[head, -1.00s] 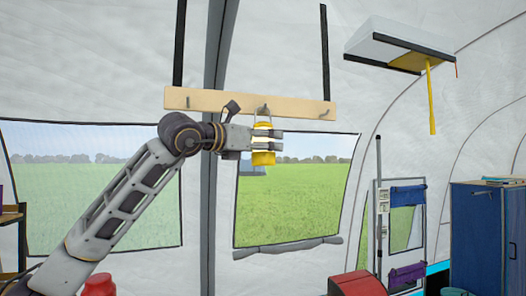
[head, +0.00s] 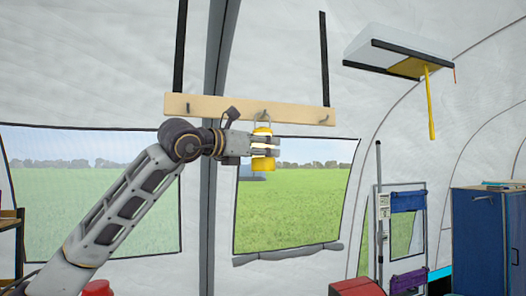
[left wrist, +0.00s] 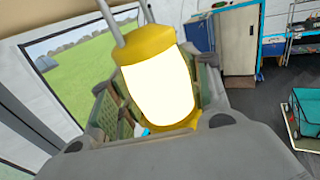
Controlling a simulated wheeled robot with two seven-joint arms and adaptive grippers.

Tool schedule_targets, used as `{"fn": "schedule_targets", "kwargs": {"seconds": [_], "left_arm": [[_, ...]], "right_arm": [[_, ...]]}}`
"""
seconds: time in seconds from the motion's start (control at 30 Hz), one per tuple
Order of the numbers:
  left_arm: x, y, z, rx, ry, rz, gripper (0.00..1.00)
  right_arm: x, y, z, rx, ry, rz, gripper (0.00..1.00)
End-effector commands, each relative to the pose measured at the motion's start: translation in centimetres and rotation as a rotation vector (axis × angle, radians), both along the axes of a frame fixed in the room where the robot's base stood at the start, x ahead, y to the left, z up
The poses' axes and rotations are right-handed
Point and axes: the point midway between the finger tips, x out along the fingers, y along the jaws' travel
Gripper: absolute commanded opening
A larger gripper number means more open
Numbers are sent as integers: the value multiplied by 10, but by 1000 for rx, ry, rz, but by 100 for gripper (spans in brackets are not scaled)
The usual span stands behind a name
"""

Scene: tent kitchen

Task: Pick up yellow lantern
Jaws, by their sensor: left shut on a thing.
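The yellow lantern (head: 264,163) has a yellow cap and base, a bright white lit middle and a handle on top. In the head view it is just below the middle hook of the wooden hook rail (head: 220,107). My left gripper (head: 264,147) comes from the left and is shut around the lantern's middle. In the left wrist view the lantern (left wrist: 158,85) stands tilted between the two fingers, filling the gap. Whether its handle still touches the hook is hard to tell. My right gripper is not in view.
A white overhead panel (head: 397,47) with a yellow hanging rod is at the upper right. A blue cabinet (head: 487,238) and a rack with blue and purple cloth (head: 408,200) stand at the right. A red object (head: 357,284) is at the bottom.

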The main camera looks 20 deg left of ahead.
Motion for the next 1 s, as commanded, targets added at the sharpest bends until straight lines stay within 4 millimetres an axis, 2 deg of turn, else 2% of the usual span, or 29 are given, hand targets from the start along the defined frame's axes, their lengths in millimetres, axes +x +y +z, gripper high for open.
{"fn": "schedule_targets", "kwargs": {"seconds": [0.33,0.47,0.67,1.0], "left_arm": [[-1,0,16,-2,-3,-1,8],[-13,-8,14,-1,-5,-2,8],[-40,-27,13,1,-7,-4,8],[-98,-66,14,1,-7,-3,8]], "right_arm": [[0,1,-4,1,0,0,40],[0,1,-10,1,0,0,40],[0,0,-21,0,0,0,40],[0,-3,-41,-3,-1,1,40]]}}
